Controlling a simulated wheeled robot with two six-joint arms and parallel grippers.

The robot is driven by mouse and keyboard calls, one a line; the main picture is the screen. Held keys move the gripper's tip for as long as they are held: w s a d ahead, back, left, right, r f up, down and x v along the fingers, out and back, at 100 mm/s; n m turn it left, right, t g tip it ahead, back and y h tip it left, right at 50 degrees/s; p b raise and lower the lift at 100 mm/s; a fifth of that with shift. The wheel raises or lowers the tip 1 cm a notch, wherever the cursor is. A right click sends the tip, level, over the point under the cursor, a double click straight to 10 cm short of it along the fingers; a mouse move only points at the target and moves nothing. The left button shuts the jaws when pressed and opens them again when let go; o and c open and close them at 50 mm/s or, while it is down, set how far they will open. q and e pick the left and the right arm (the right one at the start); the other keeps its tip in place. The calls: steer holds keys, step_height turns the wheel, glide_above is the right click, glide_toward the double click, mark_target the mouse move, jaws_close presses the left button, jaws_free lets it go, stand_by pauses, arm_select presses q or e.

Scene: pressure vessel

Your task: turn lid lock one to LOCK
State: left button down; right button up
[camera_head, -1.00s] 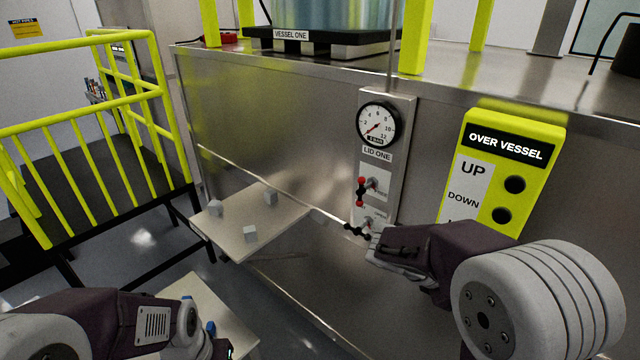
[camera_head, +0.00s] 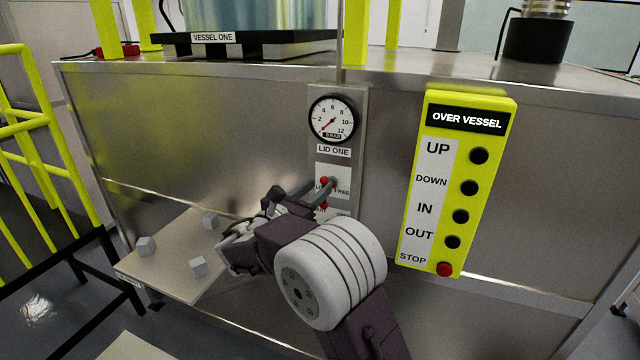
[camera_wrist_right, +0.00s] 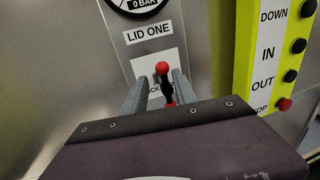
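Lid lock one is a small lever with a red ball end (camera_head: 325,181) on the LID ONE panel (camera_head: 350,130), beside a white label where FREE is readable and the other word is partly covered. In the right wrist view the red ball (camera_wrist_right: 162,68) tops a dark lever that points up, with more red at its lower end. My right gripper (camera_head: 317,190) is at this lever. In the wrist view its two grey fingers (camera_wrist_right: 157,92) stand apart on either side of the lever, with gaps visible. My left gripper is out of view.
A gauge (camera_head: 333,118) sits above the lock. A second label (camera_head: 342,213) below is mostly hidden by my right arm. The yellow OVER VESSEL button box (camera_head: 412,235) is to the right. A small shelf (camera_head: 165,285) with grey cubes juts out at left.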

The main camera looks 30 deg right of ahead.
mark_target(324, 184)
steer(key=d, duration=0.3)
steer(key=shift+w+d, duration=0.25)
steer(key=shift+w, duration=0.15)
steer(key=shift+w+a, duration=0.15)
steer(key=shift+a, duration=0.2)
steer(key=shift+c, duration=0.8)
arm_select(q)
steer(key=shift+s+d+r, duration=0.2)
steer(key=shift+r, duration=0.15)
arm_select(e)
jaws_close()
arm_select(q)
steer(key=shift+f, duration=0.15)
